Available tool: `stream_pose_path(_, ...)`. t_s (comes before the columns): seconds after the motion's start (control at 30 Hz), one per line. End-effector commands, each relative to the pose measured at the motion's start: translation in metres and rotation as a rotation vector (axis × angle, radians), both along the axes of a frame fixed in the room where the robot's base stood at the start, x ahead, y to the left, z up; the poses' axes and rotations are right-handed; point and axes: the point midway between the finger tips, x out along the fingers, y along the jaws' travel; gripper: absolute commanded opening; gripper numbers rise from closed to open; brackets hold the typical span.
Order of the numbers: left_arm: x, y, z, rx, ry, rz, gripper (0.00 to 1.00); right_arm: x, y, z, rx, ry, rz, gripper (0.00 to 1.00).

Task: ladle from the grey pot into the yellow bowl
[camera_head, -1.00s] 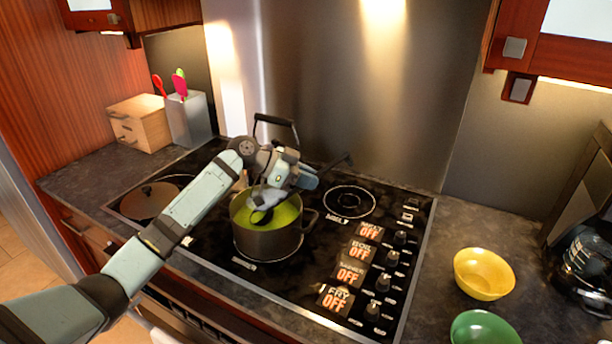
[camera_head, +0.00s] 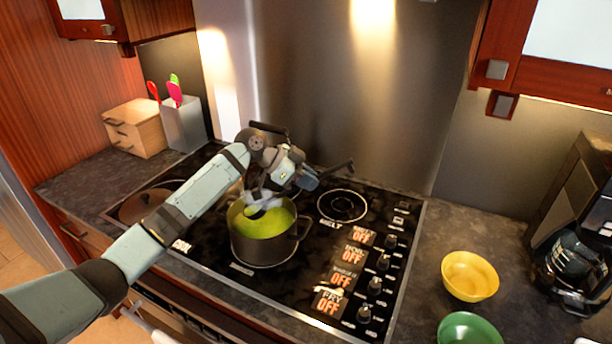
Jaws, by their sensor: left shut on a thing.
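The grey pot (camera_head: 262,248) stands on the front of the dark cooktop and holds green soup (camera_head: 268,224). My left gripper (camera_head: 265,196) is above the pot's back left rim, shut on the ladle (camera_head: 262,211). The ladle's bowl end is low over the soup at the left inside of the pot; I cannot tell whether it is under the surface. Its dark handle reaches up to the right past the gripper. The yellow bowl (camera_head: 470,276) sits empty on the counter right of the cooktop. My right gripper is not in view.
A green bowl (camera_head: 469,330) stands in front of the yellow bowl. A coffee maker (camera_head: 575,262) is at the far right. Burner knobs (camera_head: 383,262) lie between pot and bowls. A wooden box (camera_head: 136,127) and utensil holder (camera_head: 183,124) stand at the back left. A kettle is partly hidden behind my arm.

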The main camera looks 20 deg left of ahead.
Motion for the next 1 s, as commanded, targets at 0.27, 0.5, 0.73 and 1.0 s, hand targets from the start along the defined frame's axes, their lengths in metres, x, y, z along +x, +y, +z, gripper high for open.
stream_pose_path(0.27,0.003,-0.007,-0.001,0.114,0.044,0.0,0.0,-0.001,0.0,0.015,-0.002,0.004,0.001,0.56)
stream_pose_path(0.5,0.006,-0.014,-0.006,0.238,0.097,0.001,0.0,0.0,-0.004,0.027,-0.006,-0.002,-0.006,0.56)
stream_pose_path(0.73,0.007,-0.016,-0.006,0.296,0.119,0.001,0.0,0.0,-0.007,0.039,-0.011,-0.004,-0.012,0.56)
stream_pose_path(1.0,0.009,-0.021,-0.007,0.366,0.148,-0.001,0.0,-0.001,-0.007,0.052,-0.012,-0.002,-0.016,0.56)
